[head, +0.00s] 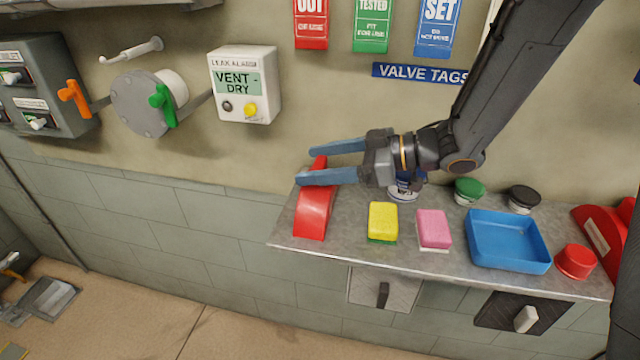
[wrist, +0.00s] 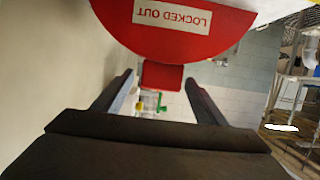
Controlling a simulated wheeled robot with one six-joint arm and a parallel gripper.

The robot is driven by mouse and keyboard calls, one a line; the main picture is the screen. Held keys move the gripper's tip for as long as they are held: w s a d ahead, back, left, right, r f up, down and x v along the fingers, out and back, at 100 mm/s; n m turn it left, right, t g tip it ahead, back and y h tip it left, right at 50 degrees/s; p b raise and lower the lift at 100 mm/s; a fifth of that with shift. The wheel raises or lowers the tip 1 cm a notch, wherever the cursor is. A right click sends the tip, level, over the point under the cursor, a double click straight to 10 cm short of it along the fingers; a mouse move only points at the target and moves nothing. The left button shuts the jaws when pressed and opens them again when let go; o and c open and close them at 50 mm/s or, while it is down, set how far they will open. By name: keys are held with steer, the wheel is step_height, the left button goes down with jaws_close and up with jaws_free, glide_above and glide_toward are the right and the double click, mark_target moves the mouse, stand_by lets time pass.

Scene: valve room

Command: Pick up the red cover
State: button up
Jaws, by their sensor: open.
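The red cover (head: 314,213) stands on the left end of the metal shelf in the head view. In the wrist view the cover (wrist: 178,25) shows as a rounded red plate with an upside-down "LOCKED OUT" label, and a red tab (wrist: 162,76) sticks out from it. My gripper (head: 303,162) is open, its two blue-grey fingers pointing left at the cover's upper end. In the wrist view the tab lies between the fingertips of my gripper (wrist: 158,84), with a gap on each side. Part of the cover is hidden behind the near finger.
The shelf (head: 350,243) also holds a yellow sponge (head: 383,220), a pink sponge (head: 433,228), a blue tray (head: 507,242), a red cap (head: 575,261), a second red item (head: 597,225), and green- and black-lidded jars. A vent box (head: 244,85) hangs above left.

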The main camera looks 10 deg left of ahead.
steer(key=shift+p+x, duration=0.5)
steer(key=shift+x, duration=1.4)
steer(key=c, duration=1.2)
steer(key=shift+c, duration=0.2)
